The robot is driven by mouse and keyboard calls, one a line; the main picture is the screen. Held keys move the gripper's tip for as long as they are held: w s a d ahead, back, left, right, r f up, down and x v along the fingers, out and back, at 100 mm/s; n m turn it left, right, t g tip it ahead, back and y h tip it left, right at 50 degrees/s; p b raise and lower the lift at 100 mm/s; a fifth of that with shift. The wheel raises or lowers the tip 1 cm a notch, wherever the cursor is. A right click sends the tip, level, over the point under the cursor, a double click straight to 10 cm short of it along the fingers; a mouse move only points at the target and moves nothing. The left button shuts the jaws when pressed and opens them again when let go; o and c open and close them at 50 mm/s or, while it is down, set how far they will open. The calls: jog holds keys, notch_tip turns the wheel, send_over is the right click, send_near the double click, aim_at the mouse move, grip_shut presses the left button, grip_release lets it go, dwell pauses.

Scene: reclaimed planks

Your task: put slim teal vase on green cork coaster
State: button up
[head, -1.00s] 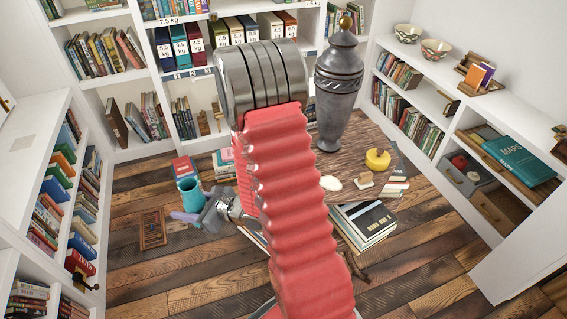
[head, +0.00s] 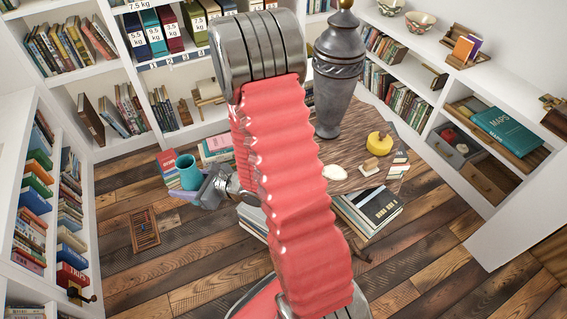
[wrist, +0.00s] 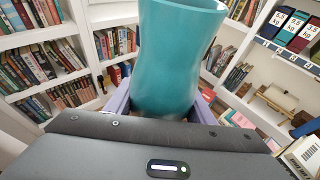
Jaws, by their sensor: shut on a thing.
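The slim teal vase (head: 188,172) is held upright, its open mouth up, at the left of my arm in the head view. My gripper (head: 190,193) is shut on it, with lilac fingers on either side. In the wrist view the vase (wrist: 172,60) fills the upper middle between the fingers (wrist: 165,98), and its lower end is hidden behind the gripper body. I cannot make out the green cork coaster in either view; my red arm hides part of the wooden table (head: 345,188).
A large dark urn (head: 336,80) stands at the back of the table. A yellow round object (head: 379,143) and a pale flat one (head: 338,170) lie on it. A small wooden rack (head: 144,230) lies on the floor at left. Bookshelves surround the room.

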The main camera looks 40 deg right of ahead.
jog(key=s+d+r+m+h, duration=0.1)
jog(key=s+d+r, duration=0.1)
jog(key=d, duration=0.8)
jog(key=s+d+r+m+t+h, duration=0.1)
jog(key=d+r, duration=0.3)
jog(key=d, duration=0.6)
jog(key=s+d+r+m+h, duration=0.2)
jog(key=s+d+r+h, duration=0.1)
jog(key=d, duration=0.7)
jog(key=shift+s+d+r+m+t, duration=0.2)
jog(key=shift+s+r+m+t, duration=0.15)
jog(key=shift+s+r, duration=0.2)
jog(key=shift+f, duration=2.95)
jog(key=shift+f, duration=2.05)
jog(key=shift+f, duration=0.1)
